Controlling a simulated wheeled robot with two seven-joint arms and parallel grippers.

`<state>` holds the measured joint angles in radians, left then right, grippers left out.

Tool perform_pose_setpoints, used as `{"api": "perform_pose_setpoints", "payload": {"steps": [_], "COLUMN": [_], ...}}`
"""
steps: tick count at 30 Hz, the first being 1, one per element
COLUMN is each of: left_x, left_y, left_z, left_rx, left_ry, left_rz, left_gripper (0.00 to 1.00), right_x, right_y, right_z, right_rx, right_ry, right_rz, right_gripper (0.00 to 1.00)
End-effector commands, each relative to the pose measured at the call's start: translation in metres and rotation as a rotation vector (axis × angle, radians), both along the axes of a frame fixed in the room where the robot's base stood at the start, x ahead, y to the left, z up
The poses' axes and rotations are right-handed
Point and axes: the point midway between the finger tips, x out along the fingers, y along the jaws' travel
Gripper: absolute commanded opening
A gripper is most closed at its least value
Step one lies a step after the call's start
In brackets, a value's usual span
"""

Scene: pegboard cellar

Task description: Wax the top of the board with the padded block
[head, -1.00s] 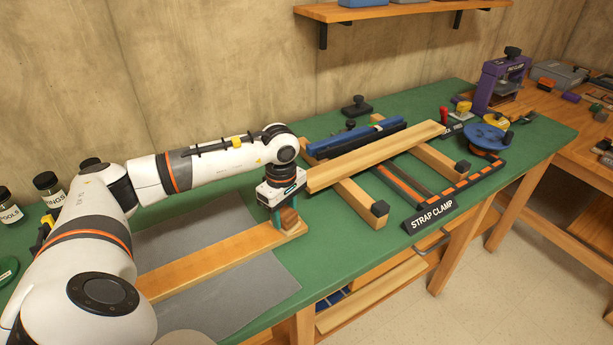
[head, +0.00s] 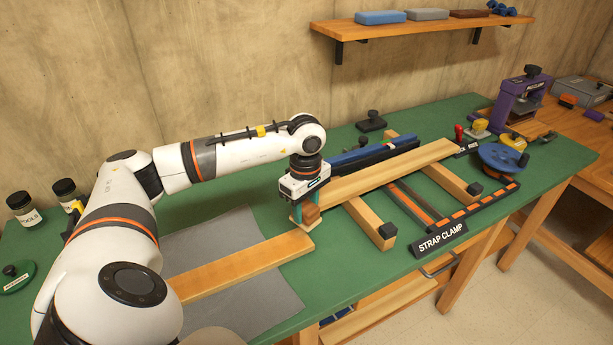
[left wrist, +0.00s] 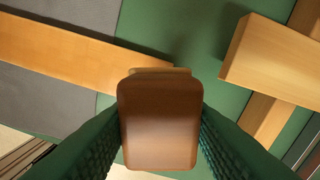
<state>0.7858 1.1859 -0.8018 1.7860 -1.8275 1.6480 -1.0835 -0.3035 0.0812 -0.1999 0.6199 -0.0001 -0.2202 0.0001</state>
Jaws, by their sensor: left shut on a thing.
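The board (head: 235,265) is a long pale wooden plank lying partly on a grey mat at the front left of the green bench. It also shows at the upper left of the left wrist view (left wrist: 70,48). My left gripper (head: 306,214) is shut on the padded block (head: 312,217), a brown wooden block, by the board's right end. In the left wrist view the block (left wrist: 160,120) sits between the fingers and overlaps the board's end corner. I cannot tell whether its pad, mostly hidden beneath, touches the board. My right gripper is out of view.
A strap clamp with wooden bars (head: 370,222) and another plank (head: 390,170) stands just right of the gripper. The grey mat (head: 215,233) is bare behind the board. Jars (head: 23,208) stand at far left; a purple tool (head: 520,95) stands at the back right.

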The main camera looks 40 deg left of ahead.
Motion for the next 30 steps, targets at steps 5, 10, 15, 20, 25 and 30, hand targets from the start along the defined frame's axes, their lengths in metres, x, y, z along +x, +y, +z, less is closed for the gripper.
{"api": "perform_pose_setpoints", "payload": {"steps": [5, 10, 15, 20, 25, 30], "left_x": [-0.001, -0.002, -0.002, -0.002, -0.006, -0.025], "left_y": [0.002, 0.002, 0.002, -0.004, -0.047, -0.117], "left_z": [0.018, 0.022, 0.021, 0.020, 0.017, 0.017], "left_rx": [0.001, 0.000, 0.000, -0.002, -0.012, -0.021], "left_ry": [-0.002, -0.002, -0.001, 0.000, 0.002, 0.002], "left_rz": [0.006, 0.007, 0.007, -0.024, -0.277, -0.753], "left_gripper": [0.21, 0.21, 0.21, 0.21, 0.21, 0.21], "right_x": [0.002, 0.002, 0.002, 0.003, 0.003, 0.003], "right_y": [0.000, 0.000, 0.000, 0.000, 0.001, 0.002], "right_z": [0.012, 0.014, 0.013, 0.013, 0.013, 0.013], "right_rx": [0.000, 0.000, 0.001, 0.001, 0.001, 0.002], "right_ry": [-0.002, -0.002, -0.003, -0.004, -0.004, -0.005], "right_rz": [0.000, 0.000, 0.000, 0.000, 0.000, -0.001], "right_gripper": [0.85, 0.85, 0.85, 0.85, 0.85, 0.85]}}
